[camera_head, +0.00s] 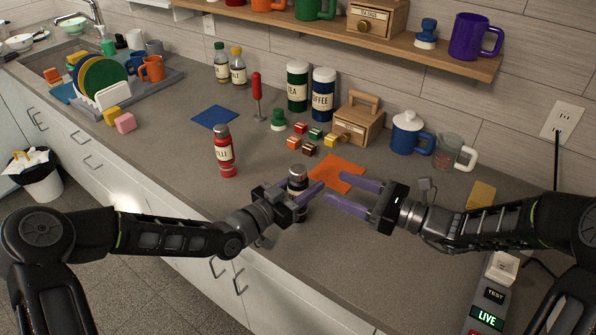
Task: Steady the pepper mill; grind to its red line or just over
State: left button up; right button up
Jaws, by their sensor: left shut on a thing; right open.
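The pepper mill (297,174) stands upright on the grey counter, with a dark body and a pale band near its top. My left gripper (308,193) is shut on it, with its purple fingers around the body. The fingers hide much of the mill, and no red line can be made out on it. My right gripper (334,191) is open and empty, just to the right of the mill, with its fingers pointing left toward it.
A red labelled bottle (224,156) stands left of the mill. An orange mat (338,172) lies behind my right gripper. Small coloured cubes (309,149), a wooden box (358,126) and a blue lidded pot (406,136) sit farther back.

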aim_at(306, 175)
jog(key=x, duration=1.1)
jog(key=shift+w+a, duration=0.1)
jog(key=shift+a, duration=0.15)
jog(key=shift+c, duration=0.2)
grip_shut()
